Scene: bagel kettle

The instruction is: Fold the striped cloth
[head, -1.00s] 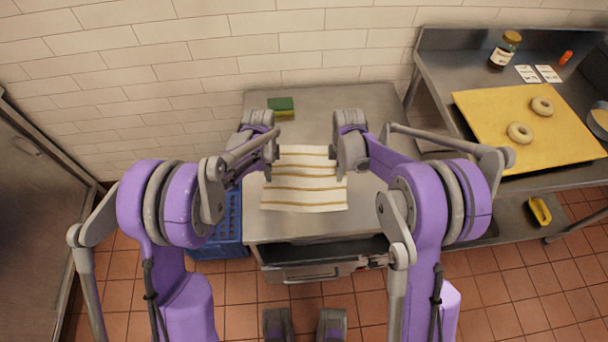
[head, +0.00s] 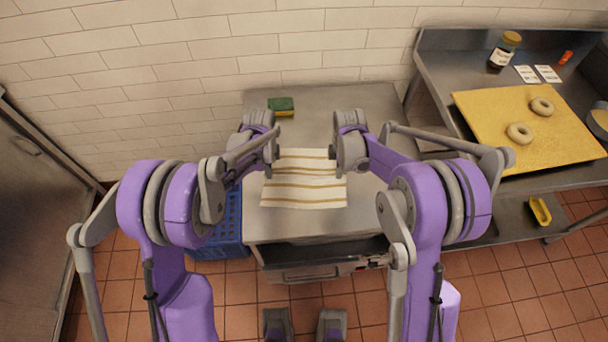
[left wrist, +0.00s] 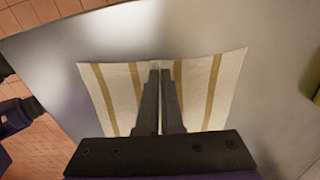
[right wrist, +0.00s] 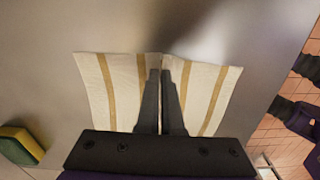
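The striped cloth (head: 305,190), cream with tan stripes, is on the steel table between my two grippers. My left gripper (head: 273,152) is at its left edge and my right gripper (head: 334,153) at its right edge, both towards the far end. In the left wrist view the fingers (left wrist: 161,75) are close together with a pinched ridge of cloth (left wrist: 200,85) between them. The right wrist view shows the same, with fingers (right wrist: 160,75) shut on the cloth (right wrist: 205,85). The grippers partly hide the cloth's sides.
A green and yellow sponge (head: 281,107) lies behind the cloth on the steel table (head: 340,100). A blue crate (head: 228,235) is on the floor at left. At right, a counter holds a yellow board (head: 490,110) with two bagels and a jar (head: 505,50).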

